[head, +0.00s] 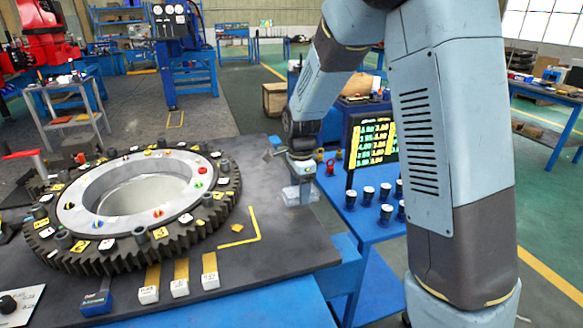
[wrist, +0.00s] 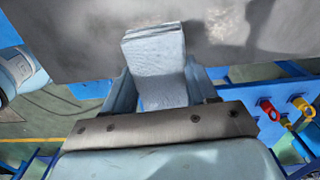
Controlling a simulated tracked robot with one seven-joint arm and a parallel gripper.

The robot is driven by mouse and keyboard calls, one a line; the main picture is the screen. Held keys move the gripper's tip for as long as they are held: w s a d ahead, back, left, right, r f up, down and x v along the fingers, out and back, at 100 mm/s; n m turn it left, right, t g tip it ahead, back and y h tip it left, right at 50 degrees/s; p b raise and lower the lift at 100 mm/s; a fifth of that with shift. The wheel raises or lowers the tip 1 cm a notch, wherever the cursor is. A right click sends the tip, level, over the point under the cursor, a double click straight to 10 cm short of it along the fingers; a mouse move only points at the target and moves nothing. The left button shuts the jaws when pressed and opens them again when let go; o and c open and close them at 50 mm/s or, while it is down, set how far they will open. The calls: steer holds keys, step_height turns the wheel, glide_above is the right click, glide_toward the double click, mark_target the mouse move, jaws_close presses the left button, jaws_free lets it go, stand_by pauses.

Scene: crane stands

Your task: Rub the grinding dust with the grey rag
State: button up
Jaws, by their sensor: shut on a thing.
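The grey rag (wrist: 155,62) is a folded pale grey-blue pad in the wrist view. My gripper (wrist: 160,88) is shut on it, with one finger on each side. In the head view my gripper (head: 300,188) is at the right edge of the dark bench top (head: 285,240), with the rag low between its fingers. A lighter grey, blotchy patch, perhaps the grinding dust (wrist: 238,22), lies on the dark top just beyond the rag's right side in the wrist view. I cannot tell whether the rag touches the top.
A large toothed gear ring (head: 75,262) with small markers fills the left of the bench. Several labelled blocks (head: 180,280) lie at its front. A blue side table (head: 375,235) with several dark cups and a display board (head: 372,140) stands to the right.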

steer(key=shift+r, duration=1.7)
